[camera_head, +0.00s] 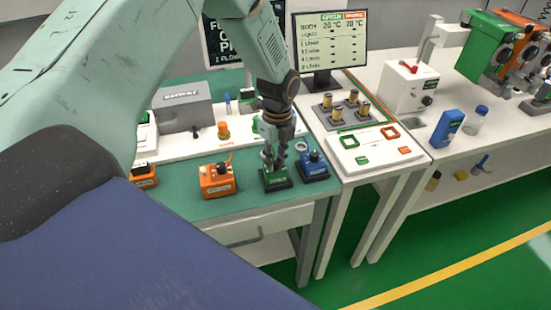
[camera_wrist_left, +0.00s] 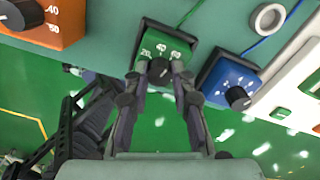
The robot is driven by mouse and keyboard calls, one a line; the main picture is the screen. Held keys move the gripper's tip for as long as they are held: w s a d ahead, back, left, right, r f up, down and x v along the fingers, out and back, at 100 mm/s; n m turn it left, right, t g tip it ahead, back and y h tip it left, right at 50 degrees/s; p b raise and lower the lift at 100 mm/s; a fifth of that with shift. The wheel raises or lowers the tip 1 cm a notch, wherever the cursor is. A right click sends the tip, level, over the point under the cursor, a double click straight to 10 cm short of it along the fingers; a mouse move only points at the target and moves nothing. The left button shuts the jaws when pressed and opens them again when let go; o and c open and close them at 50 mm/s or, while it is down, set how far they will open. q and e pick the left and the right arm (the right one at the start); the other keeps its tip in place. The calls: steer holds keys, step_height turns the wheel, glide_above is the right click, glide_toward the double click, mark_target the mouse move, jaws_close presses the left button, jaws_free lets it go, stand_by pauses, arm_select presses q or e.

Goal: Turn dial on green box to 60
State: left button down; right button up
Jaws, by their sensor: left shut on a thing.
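The green box (camera_head: 276,180) sits on the teal table top near its front edge, between an orange box and a blue box. In the left wrist view the green box (camera_wrist_left: 155,42) shows white scale numbers around a dark dial (camera_wrist_left: 159,70); I read 20, 40 and 60. My left gripper (camera_head: 273,160) reaches down over the green box. In the left wrist view its two fingers (camera_wrist_left: 158,84) are closed on the dial from both sides. The dial's pointer is too small to read. My right gripper is in neither view.
An orange box (camera_head: 217,180) stands left of the green box, and a blue box (camera_head: 313,166) stands close on its right. A grey ring (camera_wrist_left: 268,18) lies behind the blue box. A monitor (camera_head: 330,43) and a white table with a panel (camera_head: 374,147) are to the right.

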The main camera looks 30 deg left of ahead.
mark_target(277, 161)
arm_select(q)
steer(key=shift+m, duration=0.9)
steer(key=c, duration=1.1)
jaws_free()
steer(key=r, duration=1.2)
steer(key=shift+w+d, duration=0.15)
steer(key=shift+w, duration=0.05)
steer(key=shift+f, duration=0.1)
